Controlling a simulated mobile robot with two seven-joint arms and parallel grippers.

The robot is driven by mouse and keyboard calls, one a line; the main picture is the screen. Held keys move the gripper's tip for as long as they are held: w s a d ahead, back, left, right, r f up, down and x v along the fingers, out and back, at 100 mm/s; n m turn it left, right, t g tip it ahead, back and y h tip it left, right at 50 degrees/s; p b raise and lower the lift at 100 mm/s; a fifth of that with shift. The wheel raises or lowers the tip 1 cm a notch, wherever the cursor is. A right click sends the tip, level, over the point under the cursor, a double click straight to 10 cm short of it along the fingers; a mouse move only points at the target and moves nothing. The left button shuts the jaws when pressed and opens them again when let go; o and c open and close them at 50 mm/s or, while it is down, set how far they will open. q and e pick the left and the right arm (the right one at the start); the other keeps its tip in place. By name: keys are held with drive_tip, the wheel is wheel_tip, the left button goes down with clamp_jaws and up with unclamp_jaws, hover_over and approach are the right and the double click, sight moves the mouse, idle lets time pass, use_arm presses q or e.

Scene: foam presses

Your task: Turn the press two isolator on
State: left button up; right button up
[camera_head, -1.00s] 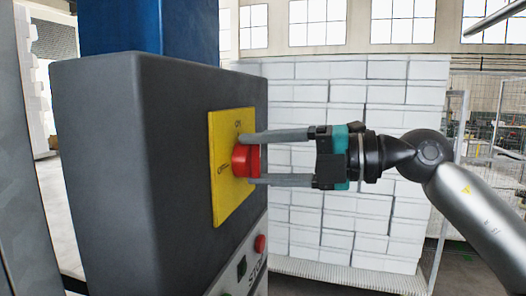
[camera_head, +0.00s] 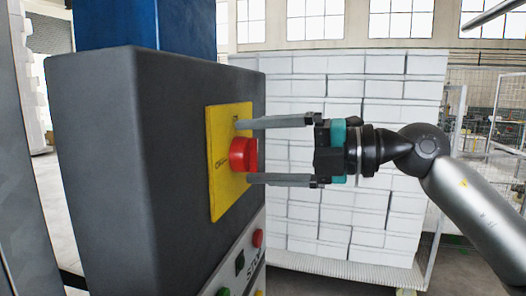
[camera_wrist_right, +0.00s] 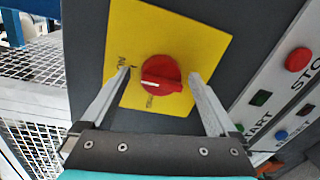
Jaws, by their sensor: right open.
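The isolator is a red rotary knob (camera_head: 243,154) on a yellow plate (camera_head: 214,170) on the side of a dark grey press cabinet. In the right wrist view the knob (camera_wrist_right: 161,87) shows face on, with ON lettered left of it and OFF below it on the plate (camera_wrist_right: 200,50). Its raised ridge runs roughly left to right in that view, one end toward the ON side. My right gripper (camera_head: 244,152) is open, one finger above the knob and one below, with visible gaps to it. My left gripper is not in view.
Below the plate, a light panel carries a red STOP button (camera_head: 257,238) and a green START button (camera_head: 240,263). In the right wrist view a blue button (camera_wrist_right: 280,135) also shows. A stack of white blocks (camera_head: 400,100) and mesh fencing (camera_head: 447,150) stand behind.

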drive_tip(key=b+v, duration=0.4)
drive_tip(key=v, duration=1.1)
drive_tip(key=shift+b, duration=0.4)
drive_tip(key=shift+d, duration=0.15)
